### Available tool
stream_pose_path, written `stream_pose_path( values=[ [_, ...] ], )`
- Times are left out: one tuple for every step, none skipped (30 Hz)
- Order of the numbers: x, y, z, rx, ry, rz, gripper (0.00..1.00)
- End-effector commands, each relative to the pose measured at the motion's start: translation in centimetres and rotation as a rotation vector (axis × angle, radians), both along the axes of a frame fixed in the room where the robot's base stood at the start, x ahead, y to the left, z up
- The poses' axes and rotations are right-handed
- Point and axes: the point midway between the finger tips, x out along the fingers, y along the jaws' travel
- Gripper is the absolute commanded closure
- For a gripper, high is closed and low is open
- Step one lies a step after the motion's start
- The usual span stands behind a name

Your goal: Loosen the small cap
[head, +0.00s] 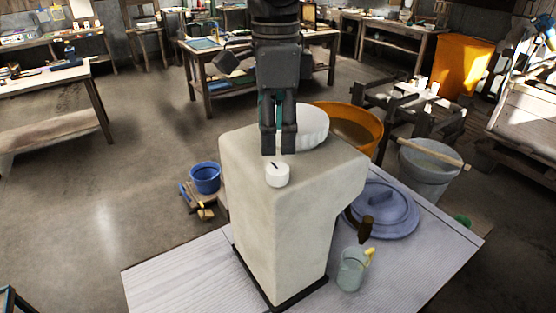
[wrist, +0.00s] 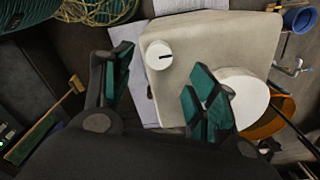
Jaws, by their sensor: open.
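The small cap (head: 277,175) is a short white cylinder with a dark mark on its top. It sits on the flat top of a pale block-like mould (head: 285,235), near its front edge. It also shows in the wrist view (wrist: 159,55), with the mark as a short dark line. A larger round white cap (head: 313,128) stands behind it on the same top, partly hidden by my gripper. My gripper (head: 279,150) points down above the top, behind the small cap and apart from it. In the wrist view its green-padded fingers (wrist: 160,95) are spread with nothing between them.
The mould stands on a light wooden table (head: 180,278). An orange tub (head: 350,125) is behind; a blue bucket (head: 205,177) stands left.

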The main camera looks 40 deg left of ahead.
Motion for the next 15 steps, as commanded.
stream_pose_path(
  values=[
    [0.0,-0.1,-0.7,-0.004,0.0,0.0,0.42],
    [0.0,-0.1,-1.2,-0.004,0.0,0.0,0.42],
    [0.0,-0.1,-1.9,-0.005,0.0,0.0,0.42],
    [0.0,-0.1,-2.4,-0.004,-0.001,0.0,0.42],
    [0.0,-0.1,-2.9,-0.006,-0.001,-0.001,0.42],
    [0.0,-0.1,-3.4,-0.004,-0.002,-0.002,0.42],
    [0.0,-0.2,-3.9,-0.004,-0.002,-0.002,0.42],
    [0.0,-0.2,-4.3,-0.004,-0.002,-0.003,0.42],
    [0.0,-0.2,-4.8,-0.004,-0.002,-0.003,0.42],
    [0.0,-0.2,-5.2,-0.004,-0.002,-0.002,0.42],
    [0.0,-0.1,-5.5,-0.003,-0.001,-0.002,0.42],
    [0.1,-0.2,-5.9,-0.003,-0.001,-0.004,0.42],
    [0.1,-0.2,-6.2,-0.003,-0.001,-0.004,0.42],
    [0.1,-0.2,-6.4,-0.002,-0.001,-0.004,0.42],
    [0.1,-0.2,-6.6,-0.001,0.0,-0.004,0.42]
  ],
)
